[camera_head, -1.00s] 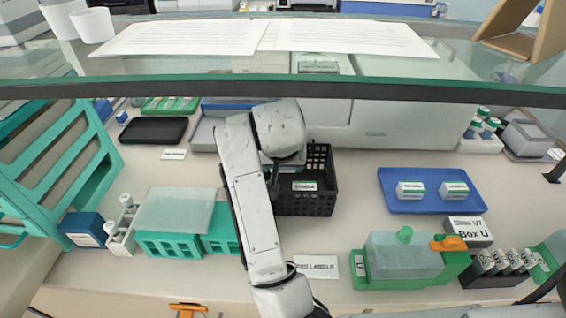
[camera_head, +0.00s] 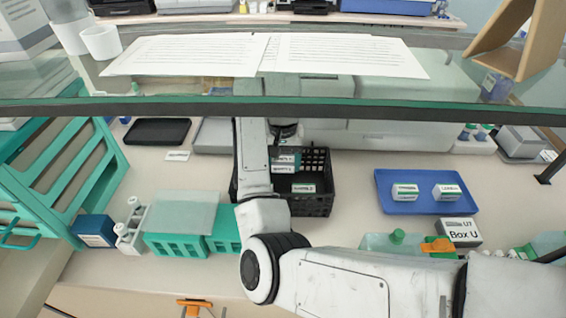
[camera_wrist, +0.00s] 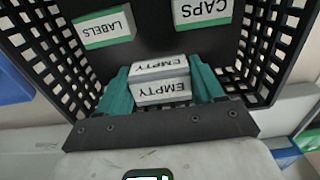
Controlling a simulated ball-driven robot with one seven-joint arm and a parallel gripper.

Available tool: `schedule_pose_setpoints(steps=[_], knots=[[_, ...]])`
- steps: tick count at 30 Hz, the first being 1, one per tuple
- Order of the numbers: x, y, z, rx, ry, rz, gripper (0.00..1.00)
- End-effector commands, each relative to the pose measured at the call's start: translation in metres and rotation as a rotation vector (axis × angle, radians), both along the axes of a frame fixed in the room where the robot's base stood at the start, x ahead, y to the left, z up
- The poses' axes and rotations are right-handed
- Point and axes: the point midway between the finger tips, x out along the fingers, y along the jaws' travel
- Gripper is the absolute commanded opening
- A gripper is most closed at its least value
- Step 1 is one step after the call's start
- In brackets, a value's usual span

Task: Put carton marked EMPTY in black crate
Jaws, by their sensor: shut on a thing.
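In the wrist view, my gripper (camera_wrist: 161,80) has its two teal fingers shut on the white carton marked EMPTY (camera_wrist: 160,91). The word shows on two of its faces. The carton is between the walls of the black crate (camera_wrist: 275,45), seen from above. I cannot tell whether it touches the crate floor. In the head view the black crate (camera_head: 318,203) stands behind the front row of items, and my arm reaches over its left part, hiding some of it. My gripper there is mostly hidden.
In the crate lie a carton marked LABELS (camera_wrist: 103,29) and one marked CAPS (camera_wrist: 202,11). A blue tray (camera_head: 425,208) with two cartons is to the right. Teal racks (camera_head: 175,246) stand at left. A glass shelf edge (camera_head: 400,112) crosses above the bench.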

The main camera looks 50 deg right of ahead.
Motion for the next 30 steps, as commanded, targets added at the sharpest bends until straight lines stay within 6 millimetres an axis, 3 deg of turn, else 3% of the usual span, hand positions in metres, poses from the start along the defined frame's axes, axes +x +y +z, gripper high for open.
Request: schedule_pose_setpoints(steps=[1,4,29,30], knots=[[-0.001,0.000,-0.010,-0.002,0.004,0.001,0.39],[-0.001,0.000,-0.016,-0.002,0.001,-0.001,0.39],[-0.001,0.000,-0.029,-0.002,0.000,-0.001,0.39],[-0.001,0.000,-0.029,-0.002,0.000,-0.001,0.68]])
